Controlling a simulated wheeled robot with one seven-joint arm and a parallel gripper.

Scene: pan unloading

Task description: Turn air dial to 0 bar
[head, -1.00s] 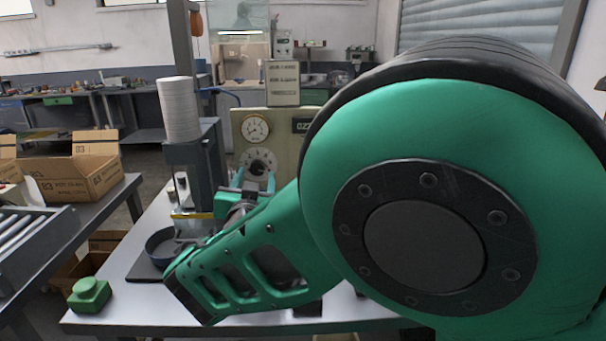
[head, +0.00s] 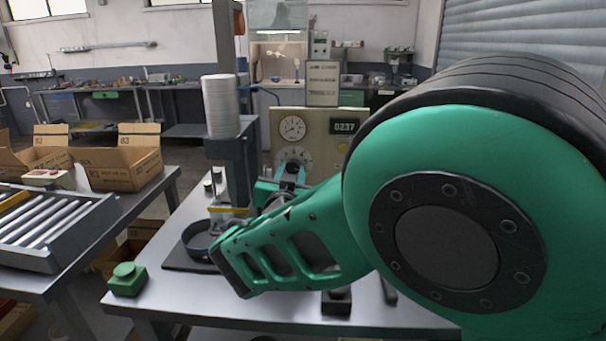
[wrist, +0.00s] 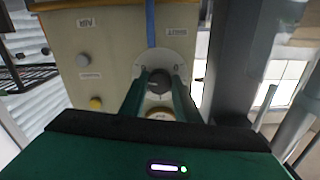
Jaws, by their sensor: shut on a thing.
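The air dial is a dark round knob (wrist: 159,80) on a pale scale plate, on the front of a beige control box (head: 320,150). In the wrist view my gripper (wrist: 160,88) has one green finger on each side of the knob and is shut on it. In the head view the scale plate (head: 294,154) shows above my gripper (head: 288,174), which covers most of the knob. The knob's setting is too small to read. A round white gauge (head: 292,128) sits above the dial; its reading is unclear.
A counter (head: 344,126) reads 0237. A press with a pale stack (head: 220,105) stands left of the box. A green button box (head: 127,279) sits at the table's front left. Cartons and a roller conveyor (head: 50,225) are further left.

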